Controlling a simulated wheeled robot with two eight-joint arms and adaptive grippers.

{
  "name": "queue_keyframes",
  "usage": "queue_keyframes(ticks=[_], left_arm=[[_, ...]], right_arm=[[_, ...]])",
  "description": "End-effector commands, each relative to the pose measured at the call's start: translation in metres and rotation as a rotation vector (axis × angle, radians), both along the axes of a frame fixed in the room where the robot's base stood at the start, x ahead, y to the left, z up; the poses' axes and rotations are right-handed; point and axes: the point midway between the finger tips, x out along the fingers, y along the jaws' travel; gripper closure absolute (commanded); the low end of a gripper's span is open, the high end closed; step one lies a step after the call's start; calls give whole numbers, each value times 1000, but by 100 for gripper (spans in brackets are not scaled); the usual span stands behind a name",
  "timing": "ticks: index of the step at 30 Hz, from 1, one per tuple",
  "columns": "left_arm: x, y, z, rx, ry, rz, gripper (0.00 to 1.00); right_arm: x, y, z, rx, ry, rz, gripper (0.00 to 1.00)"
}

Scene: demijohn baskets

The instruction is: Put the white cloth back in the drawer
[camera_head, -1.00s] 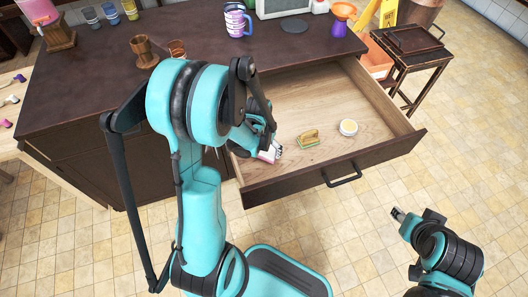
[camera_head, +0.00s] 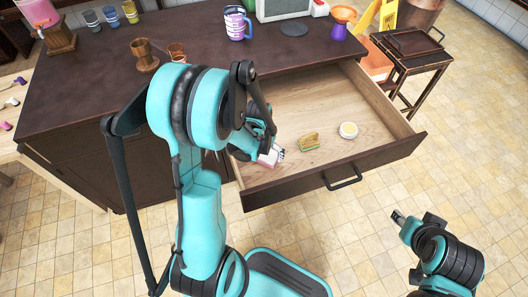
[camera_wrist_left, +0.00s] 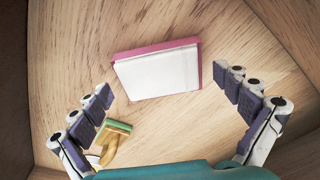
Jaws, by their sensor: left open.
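A flat white rectangle with a pink edge (camera_wrist_left: 158,72) lies on the wooden drawer floor in the left wrist view; I cannot tell if it is the white cloth or something else. In the head view only a small white and pink part of it (camera_head: 267,159) shows beside my left gripper (camera_head: 277,150). My left gripper (camera_wrist_left: 163,85) is open, with one finger on each side of the white rectangle, apart from it. The drawer (camera_head: 300,181) is pulled open. My right gripper (camera_head: 397,216) hangs over the floor to the right; its fingers are too small to judge.
A green and yellow sponge-like thing (camera_head: 308,142) and a round pale tub (camera_head: 348,130) lie in the drawer. The sponge-like thing (camera_wrist_left: 115,131) is close to the left finger in the wrist view. The counter (camera_head: 80,85) carries cups. A dark side table (camera_head: 408,58) stands at right.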

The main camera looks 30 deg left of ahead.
Motion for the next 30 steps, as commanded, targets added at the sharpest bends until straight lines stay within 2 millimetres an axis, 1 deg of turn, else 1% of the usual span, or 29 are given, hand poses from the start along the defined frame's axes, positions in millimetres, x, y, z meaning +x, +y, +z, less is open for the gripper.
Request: queue_keyframes(ticks=[1,6,9,12,15,20,23,26,27,30], left_arm=[[-2,0,13,0,0,0,0],[-8,-1,52,0,0,0,0],[-11,-1,74,0,0,0,0],[-14,-1,91,0,0,0,0],[-16,-1,104,0,0,0,0],[-18,-4,117,2,-8,-2,0],[-22,-13,132,9,-39,-8,0],[-31,-30,158,21,-101,-20,0],[-37,-38,169,26,-131,-25,0],[-52,-57,195,34,-215,-39,0]], right_arm=[[0,0,8,0,0,0,60],[0,0,27,0,0,0,60],[0,0,36,0,0,0,60],[0,0,44,0,0,0,60],[0,0,48,0,0,0,60],[0,0,51,0,0,0,60],[0,0,51,0,0,0,60],[0,0,51,0,0,0,60],[0,0,51,0,0,0,60],[0,0,51,0,0,0,60]])
